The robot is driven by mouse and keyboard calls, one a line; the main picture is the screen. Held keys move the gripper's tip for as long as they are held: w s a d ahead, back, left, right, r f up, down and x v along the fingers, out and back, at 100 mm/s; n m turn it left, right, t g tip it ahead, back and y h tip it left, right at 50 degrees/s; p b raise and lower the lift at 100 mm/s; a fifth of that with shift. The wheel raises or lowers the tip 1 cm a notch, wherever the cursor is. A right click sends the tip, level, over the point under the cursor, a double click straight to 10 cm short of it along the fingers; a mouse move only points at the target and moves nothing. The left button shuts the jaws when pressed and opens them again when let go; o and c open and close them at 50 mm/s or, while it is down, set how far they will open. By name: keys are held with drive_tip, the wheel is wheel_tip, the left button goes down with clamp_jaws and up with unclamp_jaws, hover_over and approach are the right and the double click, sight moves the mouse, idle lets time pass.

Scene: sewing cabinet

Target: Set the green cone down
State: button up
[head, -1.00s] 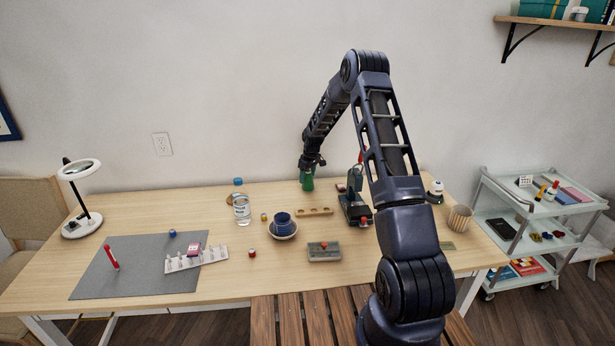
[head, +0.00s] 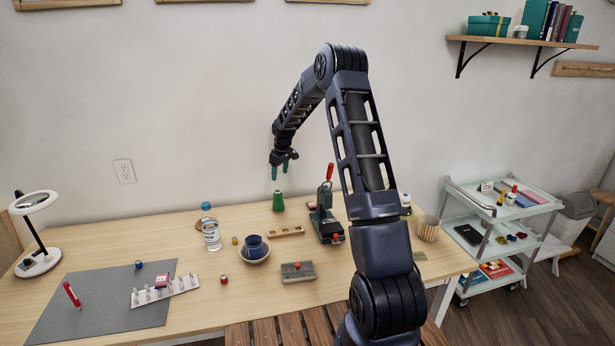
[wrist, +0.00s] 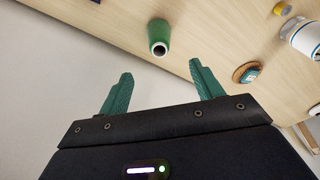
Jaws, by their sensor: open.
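The green cone (head: 278,201) stands upright on the wooden table near its back edge. It also shows in the wrist view (wrist: 159,34), with the hole in its top facing the camera. My gripper (head: 285,172) is open and empty above the cone, clear of it. In the wrist view my gripper's two green fingers (wrist: 160,88) are spread wide, with the cone beyond their tips.
A wooden block with holes (head: 286,231) and a green press with a red handle (head: 325,215) stand right of the cone. The wall is close behind.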

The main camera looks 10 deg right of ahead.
drive_tip(key=s+d+r+m+t+h, duration=0.1)
drive_tip(key=s+d+r+m, duration=0.15)
drive_tip(key=s+r, duration=0.95)
drive_tip(key=s+d+r+m, duration=0.1)
drive_tip(key=s+d+r, duration=0.2)
drive_tip(key=s+r, duration=0.85)
drive_tip(key=s+d+m+t, duration=0.1)
drive_tip(key=s+d+m, duration=0.1)
drive_tip(key=s, duration=1.3)
drive_tip(key=s+d+r+m+t, duration=0.1)
drive_tip(key=s+d+m, duration=0.1)
drive_tip(key=s, duration=1.4)
drive_tip(key=shift+s+m, duration=0.15)
drive_tip(key=shift+m, duration=0.5)
drive_tip(key=shift+d+r, duration=0.1)
